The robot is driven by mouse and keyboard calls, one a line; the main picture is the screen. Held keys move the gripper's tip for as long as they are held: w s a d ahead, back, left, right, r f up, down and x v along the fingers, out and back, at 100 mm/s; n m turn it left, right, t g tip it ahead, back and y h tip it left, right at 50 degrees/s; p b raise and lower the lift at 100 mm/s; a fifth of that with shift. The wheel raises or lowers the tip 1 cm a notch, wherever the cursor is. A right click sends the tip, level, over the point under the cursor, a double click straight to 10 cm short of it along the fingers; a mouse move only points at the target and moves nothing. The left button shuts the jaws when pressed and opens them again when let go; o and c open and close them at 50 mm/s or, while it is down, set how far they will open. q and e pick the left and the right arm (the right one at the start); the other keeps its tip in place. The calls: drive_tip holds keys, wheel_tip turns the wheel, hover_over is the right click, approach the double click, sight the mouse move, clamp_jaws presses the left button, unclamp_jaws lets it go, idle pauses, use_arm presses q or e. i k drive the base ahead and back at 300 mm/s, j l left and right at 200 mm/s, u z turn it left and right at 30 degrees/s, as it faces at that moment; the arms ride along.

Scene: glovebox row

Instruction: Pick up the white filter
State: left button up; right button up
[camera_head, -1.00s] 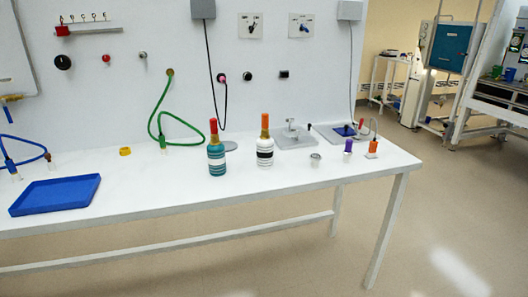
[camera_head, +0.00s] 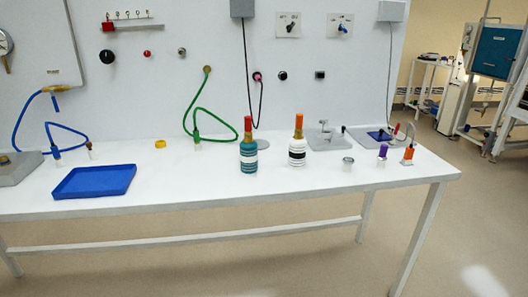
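A white, black-banded bottle-shaped item with an orange top (camera_head: 297,151) stands upright on the white table; it is the closest match I see to a white filter, but I cannot tell for certain that it is one. A similar teal and white item with a red top (camera_head: 248,155) stands just left of it, apart from it. Neither of my grippers shows in the head view, and nothing is touching these two items.
The white table (camera_head: 215,187) holds a blue tray (camera_head: 95,181) at left, a yellow ring (camera_head: 160,144), and a small grey cup (camera_head: 347,163), purple-topped item (camera_head: 382,153) and orange item (camera_head: 408,154) at right. A green hose (camera_head: 205,112) hangs behind. The table front is mostly clear.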

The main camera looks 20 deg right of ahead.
sight(298, 144)
drive_tip(key=l+u, duration=1)
drive_tip(key=l, duration=0.25)
drive_tip(key=k+l+u, duration=0.2)
drive_tip(key=l, duration=0.25)
drive_tip(key=k+l, duration=0.1)
drive_tip(key=l, duration=0.25)
drive_tip(key=k+l, duration=0.1)
drive_tip(key=l, duration=0.3)
drive_tip(key=k+l+u, duration=0.1)
drive_tip(key=l, duration=0.25)
drive_tip(key=k+l, duration=0.1)
drive_tip(key=l, duration=0.25)
drive_tip(key=k+l, duration=0.15)
drive_tip(key=l, duration=0.2)
drive_tip(key=u, duration=0.05)
